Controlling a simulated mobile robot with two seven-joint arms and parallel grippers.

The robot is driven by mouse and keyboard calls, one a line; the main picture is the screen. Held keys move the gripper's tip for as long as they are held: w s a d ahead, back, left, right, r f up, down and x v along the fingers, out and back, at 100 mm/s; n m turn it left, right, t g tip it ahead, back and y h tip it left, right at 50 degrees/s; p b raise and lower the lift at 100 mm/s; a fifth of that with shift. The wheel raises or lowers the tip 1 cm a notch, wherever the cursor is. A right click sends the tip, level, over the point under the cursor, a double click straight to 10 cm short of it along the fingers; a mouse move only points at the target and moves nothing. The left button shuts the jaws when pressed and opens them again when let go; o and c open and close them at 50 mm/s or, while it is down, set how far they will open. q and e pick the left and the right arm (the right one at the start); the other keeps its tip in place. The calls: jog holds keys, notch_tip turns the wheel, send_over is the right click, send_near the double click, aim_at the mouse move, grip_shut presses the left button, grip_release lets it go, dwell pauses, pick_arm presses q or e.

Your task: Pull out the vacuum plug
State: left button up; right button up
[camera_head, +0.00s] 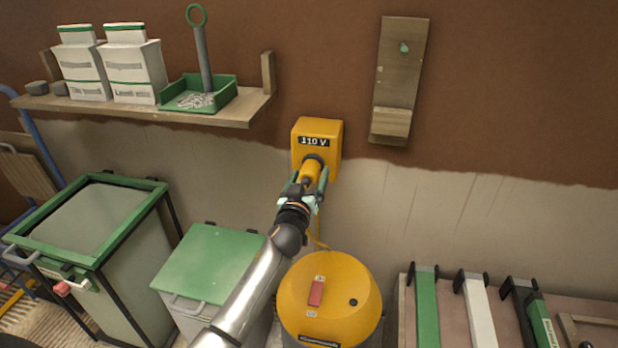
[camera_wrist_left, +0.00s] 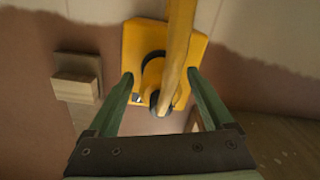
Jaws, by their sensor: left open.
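The yellow vacuum plug (camera_head: 312,168) sits in the yellow wall socket box (camera_head: 328,130) marked 110 V. It also shows in the left wrist view (camera_wrist_left: 153,75), with a thick yellow cable (camera_wrist_left: 179,45) crossing in front of it. My left gripper (camera_head: 309,184) is open at the plug. Its two green fingers (camera_wrist_left: 161,77) stand one on each side of plug and cable, with visible gaps. The yellow vacuum (camera_head: 330,285) stands on the floor below, its cable hanging from near the gripper. My right gripper is not in view.
A wooden shelf (camera_head: 140,112) with white boxes and a green tray (camera_head: 224,96) is up left. A wooden bracket board (camera_head: 397,75) hangs right of the socket. Green-lidded bins stand lower left and a tool rack (camera_head: 428,310) lower right.

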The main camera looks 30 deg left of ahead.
pick_arm(q)
jog(key=shift+c, duration=0.2)
grip_shut()
dwell(0.4)
